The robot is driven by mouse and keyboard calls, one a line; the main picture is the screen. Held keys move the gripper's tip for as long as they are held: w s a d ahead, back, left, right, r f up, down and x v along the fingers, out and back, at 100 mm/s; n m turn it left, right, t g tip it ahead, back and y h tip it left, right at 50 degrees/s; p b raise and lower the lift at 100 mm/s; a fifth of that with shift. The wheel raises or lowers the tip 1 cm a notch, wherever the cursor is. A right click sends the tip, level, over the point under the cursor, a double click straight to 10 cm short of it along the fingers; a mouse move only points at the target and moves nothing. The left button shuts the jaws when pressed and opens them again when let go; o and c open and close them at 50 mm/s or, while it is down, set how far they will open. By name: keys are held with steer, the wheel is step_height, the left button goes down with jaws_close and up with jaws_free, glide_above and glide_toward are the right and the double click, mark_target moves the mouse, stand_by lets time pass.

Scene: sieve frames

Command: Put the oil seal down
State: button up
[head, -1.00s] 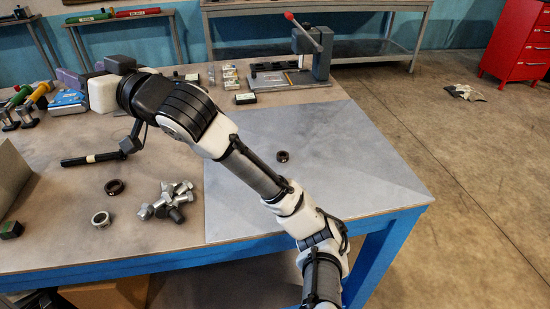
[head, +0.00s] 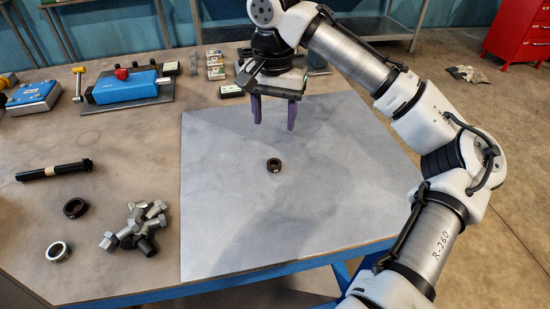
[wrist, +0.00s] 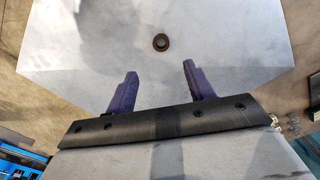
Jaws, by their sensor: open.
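A small dark ring, which looks like the oil seal (head: 274,168), lies flat on the grey sheet (head: 225,220) on the workbench. It also shows in the wrist view (wrist: 161,43), beyond the fingertips and roughly centred between them. My gripper (head: 274,126) is open and empty above the sheet, its purple fingers pointing down and clear of the ring. Both fingers show apart in the wrist view (wrist: 160,69). A second dark ring (head: 74,208) lies on the brown benchtop to the left.
A silver ring (head: 58,251), a pile of bolts (head: 135,228) and a black bolt-like rod (head: 55,170) lie on the left. A blue vise-like tool (head: 122,88) stands at the back left. The sheet around the dark ring is clear.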

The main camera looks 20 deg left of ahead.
step_height(320, 180, down, 7)
steer(key=shift+s+p, duration=0.1)
steer(key=shift+p, duration=0.35)
steer(key=shift+w+f+p, duration=0.2)
steer(key=shift+f+p, duration=0.75)
steer(key=shift+f, duration=1.9)
steer(key=c, duration=1.1)
steer(key=shift+r, duration=0.15)
steer(key=shift+a+r+b, duration=0.15)
steer(key=shift+r+b, duration=1.2)
steer(key=shift+r, duration=8.6)
